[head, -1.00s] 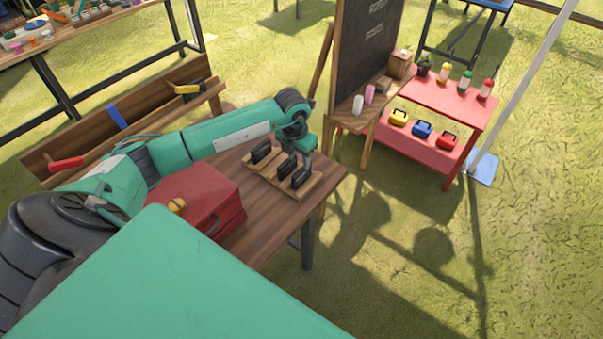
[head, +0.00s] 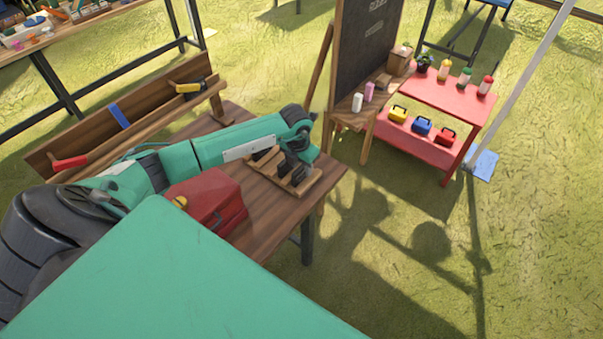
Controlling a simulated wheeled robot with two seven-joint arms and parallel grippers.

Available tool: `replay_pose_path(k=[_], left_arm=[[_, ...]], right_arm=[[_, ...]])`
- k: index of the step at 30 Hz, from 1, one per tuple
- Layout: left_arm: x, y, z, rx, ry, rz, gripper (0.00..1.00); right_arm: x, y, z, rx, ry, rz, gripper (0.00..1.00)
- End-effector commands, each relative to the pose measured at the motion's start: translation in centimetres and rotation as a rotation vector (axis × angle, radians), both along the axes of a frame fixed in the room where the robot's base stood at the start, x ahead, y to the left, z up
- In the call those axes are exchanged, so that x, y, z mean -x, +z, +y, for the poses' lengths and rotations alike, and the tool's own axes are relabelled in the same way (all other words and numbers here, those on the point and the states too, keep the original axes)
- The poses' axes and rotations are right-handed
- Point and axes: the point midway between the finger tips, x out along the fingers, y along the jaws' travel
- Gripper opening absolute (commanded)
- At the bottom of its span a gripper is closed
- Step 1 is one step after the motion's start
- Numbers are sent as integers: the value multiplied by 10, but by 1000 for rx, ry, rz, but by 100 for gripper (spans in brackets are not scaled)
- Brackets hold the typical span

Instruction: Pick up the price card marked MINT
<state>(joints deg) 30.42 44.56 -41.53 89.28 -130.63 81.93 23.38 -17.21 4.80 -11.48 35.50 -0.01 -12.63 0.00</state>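Several small black cards (head: 265,153) stand in a wooden rack (head: 256,167) on the brown table. Their faces are turned away or too small, so I cannot read which one is marked MINT. My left arm reaches in from the left and passes over the back of the rack. The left gripper (head: 304,151) is at the arm's end, close by the rear cards at the rack's right part. Its fingers are not clear against the dark cards, so I cannot tell whether it is open or touches a card. My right gripper is not in view.
A red toolbox (head: 205,200) sits on the table (head: 268,222), left of the rack. A wooden trough (head: 125,125) with tools stands behind. A chalkboard (head: 365,55) and a red stand (head: 440,100) with bottles and small boxes are beyond. Grass is open at right.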

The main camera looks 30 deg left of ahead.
Motion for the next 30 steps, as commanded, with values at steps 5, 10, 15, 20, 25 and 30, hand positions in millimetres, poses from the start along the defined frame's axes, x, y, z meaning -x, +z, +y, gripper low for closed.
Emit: replay_pose_path(k=[5, 10, 15, 20, 25, 30], left_arm=[[0, -2, 0, 0, 0, 0, 40], [0, -2, 0, 0, 0, 0, 40], [0, -2, 0, 0, 0, 0, 32], [0, -2, 0, 0, 0, 0, 1], [0, -2, 0, 0, 0, 0, 0], [0, -2, 0, 0, 0, 0, 0]], right_arm=[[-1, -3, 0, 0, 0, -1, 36], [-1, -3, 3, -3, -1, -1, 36], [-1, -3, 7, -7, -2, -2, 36], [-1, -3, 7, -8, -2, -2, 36], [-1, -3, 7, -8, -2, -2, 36], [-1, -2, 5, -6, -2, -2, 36]])
